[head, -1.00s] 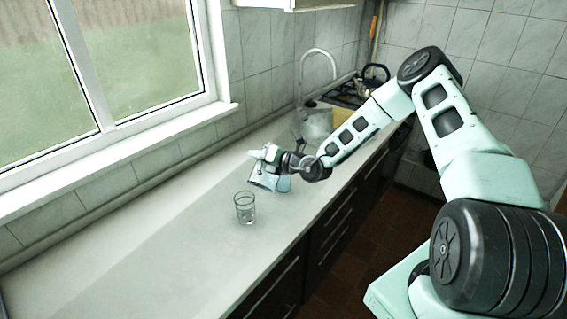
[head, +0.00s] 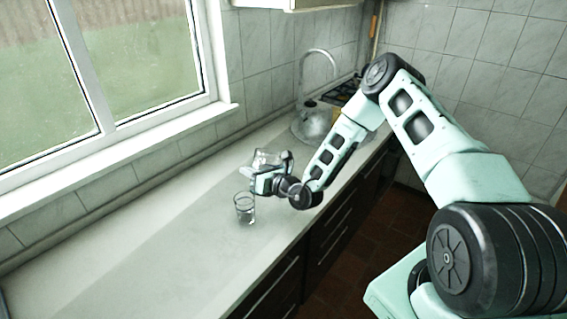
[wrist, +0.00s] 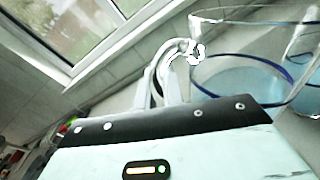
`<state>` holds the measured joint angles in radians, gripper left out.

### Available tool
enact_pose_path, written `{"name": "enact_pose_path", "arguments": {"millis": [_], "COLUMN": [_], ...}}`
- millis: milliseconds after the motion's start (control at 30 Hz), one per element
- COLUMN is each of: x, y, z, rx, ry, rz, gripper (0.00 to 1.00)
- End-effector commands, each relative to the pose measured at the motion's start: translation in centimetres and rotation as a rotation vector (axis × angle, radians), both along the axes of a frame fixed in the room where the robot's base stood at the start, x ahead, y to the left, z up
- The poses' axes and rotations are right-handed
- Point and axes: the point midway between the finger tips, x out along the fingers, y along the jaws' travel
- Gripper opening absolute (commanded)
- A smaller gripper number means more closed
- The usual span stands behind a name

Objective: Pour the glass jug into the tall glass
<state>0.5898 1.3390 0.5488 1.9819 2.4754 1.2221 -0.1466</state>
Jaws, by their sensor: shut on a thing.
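The tall glass (head: 245,209) stands upright on the counter in the head view, clear, with a darker band low down. I cannot tell what is in it. The glass jug (head: 266,158) is just behind and right of it, held above the counter and partly hidden by my gripper (head: 268,176). In the wrist view the jug (wrist: 245,75) fills the upper right, with a blue line around it and pale blue inside. My gripper (wrist: 172,85) is shut on the jug, at its handle. The jug looks tilted in the wrist view, but that camera is tilted too.
The pale counter (head: 130,245) is clear to the left and front of the glass. The window (head: 120,60) wall borders the counter's back left.

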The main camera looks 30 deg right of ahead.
Motion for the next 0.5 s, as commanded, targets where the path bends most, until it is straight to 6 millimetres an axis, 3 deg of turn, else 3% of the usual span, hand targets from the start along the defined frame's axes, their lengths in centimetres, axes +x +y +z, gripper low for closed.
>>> {"name": "enact_pose_path", "arguments": {"millis": [500], "x": [-1.6], "y": [2.8], "z": [-2.2], "rx": [-0.336], "ry": [-0.208], "rz": [0.003], "gripper": [0.0]}}
